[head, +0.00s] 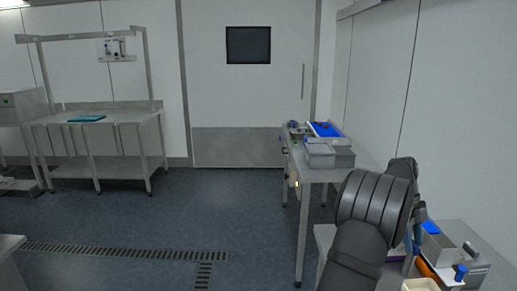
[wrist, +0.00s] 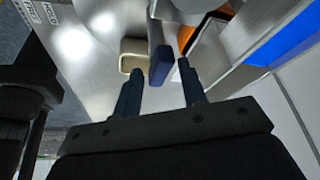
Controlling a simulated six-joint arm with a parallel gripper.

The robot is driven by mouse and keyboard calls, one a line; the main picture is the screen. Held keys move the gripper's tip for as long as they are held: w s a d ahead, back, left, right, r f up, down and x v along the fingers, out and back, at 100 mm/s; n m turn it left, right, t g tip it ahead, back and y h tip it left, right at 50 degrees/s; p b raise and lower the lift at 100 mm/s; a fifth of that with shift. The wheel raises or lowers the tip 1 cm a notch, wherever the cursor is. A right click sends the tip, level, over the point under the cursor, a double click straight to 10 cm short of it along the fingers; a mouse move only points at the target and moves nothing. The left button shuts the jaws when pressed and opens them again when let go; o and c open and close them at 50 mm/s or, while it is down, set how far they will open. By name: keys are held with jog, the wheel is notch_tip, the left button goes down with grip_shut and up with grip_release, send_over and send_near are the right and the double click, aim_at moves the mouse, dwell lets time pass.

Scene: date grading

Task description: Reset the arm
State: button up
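My gripper (wrist: 163,88) shows in the wrist view with its two dark fingers spread apart and nothing between them. Beyond the fingertips are a beige tray (wrist: 133,54) and a dark blue item (wrist: 160,66) on a steel surface. In the head view my dark arm rises at the lower right, and its end hides much of the side table behind it. The fingers cannot be made out clearly in that view.
A steel table (head: 315,174) by the right wall holds grey bins (head: 321,155) and a blue-lined tray (head: 325,130). At lower right are a grey bin (head: 438,250), an orange item (head: 427,270) and a cream tray (head: 420,285). A workbench (head: 100,118) stands at the left. The middle floor is clear.

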jog(key=shift+n+t+h, duration=0.3)
jog(key=shift+n+h, duration=0.1)
jog(key=shift+n, duration=0.8)
jog(key=o, duration=0.4)
jog(key=shift+a, duration=0.1)
